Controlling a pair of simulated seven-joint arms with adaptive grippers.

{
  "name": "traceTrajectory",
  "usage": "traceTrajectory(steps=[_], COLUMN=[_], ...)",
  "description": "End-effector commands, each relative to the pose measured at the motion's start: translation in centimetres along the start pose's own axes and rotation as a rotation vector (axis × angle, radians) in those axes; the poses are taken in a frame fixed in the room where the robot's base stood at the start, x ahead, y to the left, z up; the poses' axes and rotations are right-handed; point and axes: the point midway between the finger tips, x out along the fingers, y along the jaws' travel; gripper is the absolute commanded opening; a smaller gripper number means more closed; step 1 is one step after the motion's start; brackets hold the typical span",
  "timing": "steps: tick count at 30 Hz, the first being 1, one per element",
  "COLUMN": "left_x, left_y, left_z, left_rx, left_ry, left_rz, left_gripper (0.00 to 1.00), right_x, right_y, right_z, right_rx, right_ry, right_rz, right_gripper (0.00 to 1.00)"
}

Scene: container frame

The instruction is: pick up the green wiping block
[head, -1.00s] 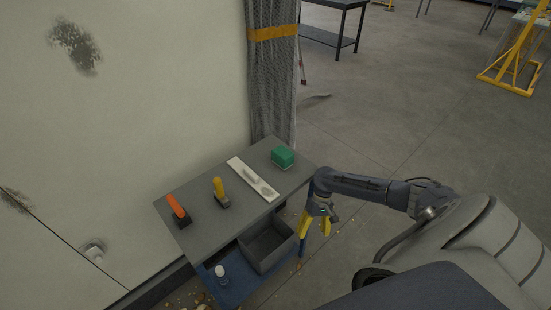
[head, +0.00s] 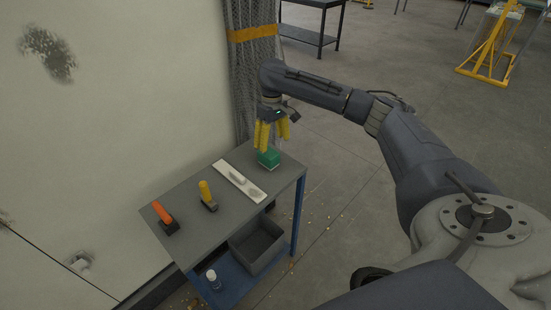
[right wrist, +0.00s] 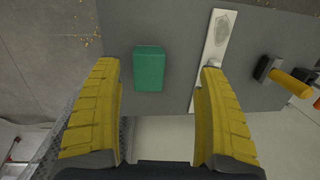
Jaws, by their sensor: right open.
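The green wiping block (head: 269,158) sits on the far right corner of the grey table top, near the back edge. My right gripper (head: 270,134), with yellow fingers, points down just above and behind the block. In the right wrist view the gripper (right wrist: 161,85) is open, and the block (right wrist: 149,68) shows beyond the fingertips, nearer the left finger. Nothing is between the fingers, and the block is not held. My left gripper is not in view.
A white trowel-like tool (head: 238,181) lies beside the block. A grey bin (head: 257,245) and a white bottle (head: 213,279) are on the lower shelf. A stained wall rises behind.

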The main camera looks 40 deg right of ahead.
Motion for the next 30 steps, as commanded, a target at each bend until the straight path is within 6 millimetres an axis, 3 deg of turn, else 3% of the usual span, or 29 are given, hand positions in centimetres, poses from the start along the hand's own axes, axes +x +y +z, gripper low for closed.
traceTrajectory(steps=[1, 6, 11, 30], left_x=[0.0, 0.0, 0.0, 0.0], left_y=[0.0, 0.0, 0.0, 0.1], left_z=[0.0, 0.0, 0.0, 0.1], left_rx=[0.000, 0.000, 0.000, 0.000], left_ry=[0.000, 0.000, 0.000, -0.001], left_rz=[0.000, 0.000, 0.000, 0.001], left_gripper=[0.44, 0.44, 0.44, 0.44], right_x=[-1.6, -4.5, -4.9, 5.1], right_y=[-0.3, -0.6, -0.6, 0.2], right_z=[-1.1, -3.1, -3.7, -4.6], right_rx=[-0.017, -0.048, -0.057, -0.057], right_ry=[0.025, 0.071, 0.084, 0.083], right_rz=[0.020, 0.069, 0.087, 0.085], right_gripper=[0.75, 0.75, 0.75, 0.75])
